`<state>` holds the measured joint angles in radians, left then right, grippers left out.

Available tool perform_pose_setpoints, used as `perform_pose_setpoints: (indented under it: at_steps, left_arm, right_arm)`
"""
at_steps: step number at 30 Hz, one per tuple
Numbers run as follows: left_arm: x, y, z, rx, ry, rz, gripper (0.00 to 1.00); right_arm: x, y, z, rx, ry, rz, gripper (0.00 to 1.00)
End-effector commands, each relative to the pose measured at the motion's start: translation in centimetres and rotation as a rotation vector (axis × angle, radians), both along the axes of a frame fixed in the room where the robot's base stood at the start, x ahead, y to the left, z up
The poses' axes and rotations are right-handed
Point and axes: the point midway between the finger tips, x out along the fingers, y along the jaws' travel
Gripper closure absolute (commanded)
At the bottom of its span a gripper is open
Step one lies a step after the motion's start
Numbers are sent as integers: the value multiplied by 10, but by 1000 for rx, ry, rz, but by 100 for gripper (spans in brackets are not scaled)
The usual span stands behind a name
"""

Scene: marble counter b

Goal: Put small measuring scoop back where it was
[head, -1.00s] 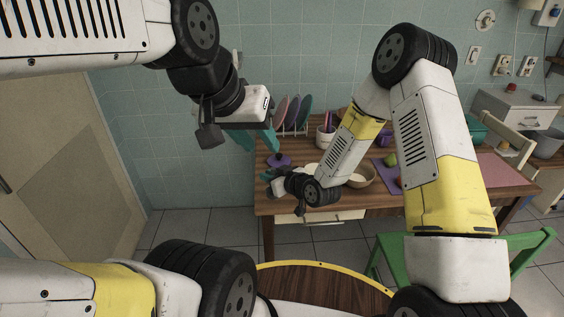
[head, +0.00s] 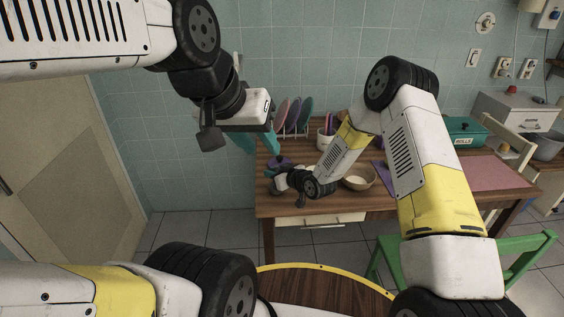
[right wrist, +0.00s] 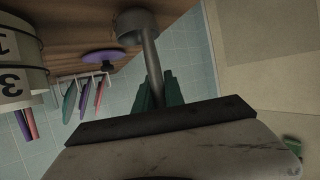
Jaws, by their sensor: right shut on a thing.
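The small measuring scoop (right wrist: 139,28) is grey metal with a straight handle, seen in the right wrist view. My right gripper (right wrist: 153,92) is shut on the end of its handle, and the cup end points away from the fingers. In the head view my right gripper (head: 271,178) is low over the left end of the wooden table (head: 285,207); the scoop is not clear there. My left gripper (head: 257,142) is higher, in front of the tiled wall, with its two teal fingers apart and nothing visible between them.
A purple lid-like object (head: 279,161) is beside my right gripper. A plate rack (head: 293,129) stands behind, with a utensil pot (head: 325,138) to its right. A bowl (head: 359,177) sits near my right forearm. Numbered containers (right wrist: 20,80) show in the right wrist view.

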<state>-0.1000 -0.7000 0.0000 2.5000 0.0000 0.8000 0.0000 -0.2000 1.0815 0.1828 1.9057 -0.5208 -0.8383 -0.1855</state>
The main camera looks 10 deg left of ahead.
Motion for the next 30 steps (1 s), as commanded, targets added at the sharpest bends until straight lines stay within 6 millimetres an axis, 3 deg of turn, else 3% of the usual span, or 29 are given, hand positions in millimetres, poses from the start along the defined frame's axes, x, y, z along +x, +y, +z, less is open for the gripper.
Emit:
perform_pose_setpoints:
  at_steps: [4,5,7,8,19,30]
  left_arm:
    - [0,0,0,0,0,0,64]
    - [0,0,0,0,0,0,64]
    - [0,0,0,0,0,0,64]
    - [0,0,0,0,0,0,64]
    - [0,0,0,0,0,0,64]
    - [0,0,0,0,0,0,64]
  right_arm:
    - [0,0,-3,0,0,0,100]
    - [0,0,-3,0,0,0,80]
    - [0,0,-3,0,0,0,67]
    - [0,0,-3,0,0,0,64]
    - [-1,-1,1,0,0,-1,64]
    - [-41,-52,28,0,1,-4,64]
